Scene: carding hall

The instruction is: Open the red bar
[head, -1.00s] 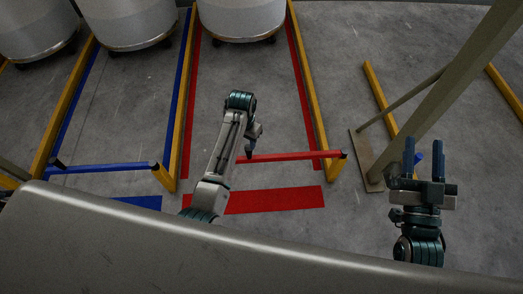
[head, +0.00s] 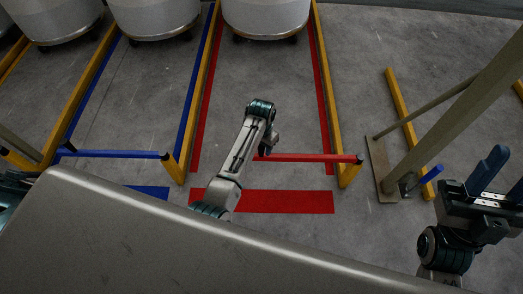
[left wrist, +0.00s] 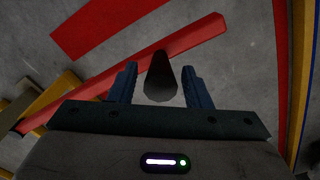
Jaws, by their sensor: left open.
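The red bar (head: 310,158) lies across the front of the red-marked bay, its right end at a yellow post with a dark cap (head: 360,159). In the left wrist view the red bar (left wrist: 205,38) runs diagonally, and a dark upright handle (left wrist: 161,82) stands at it. My left gripper (head: 268,146) is over the bar's left end, which its arm partly hides. In the left wrist view its blue fingers (left wrist: 159,72) are open on both sides of the handle, with gaps showing. My right gripper (head: 505,172) is open and empty at the right edge.
A blue bar (head: 115,153) crosses the left bay. Large grey cans (head: 265,18) stand at the back. Yellow rails (head: 328,95) edge the bays. A slanted beam (head: 460,105) on a base plate stands at right.

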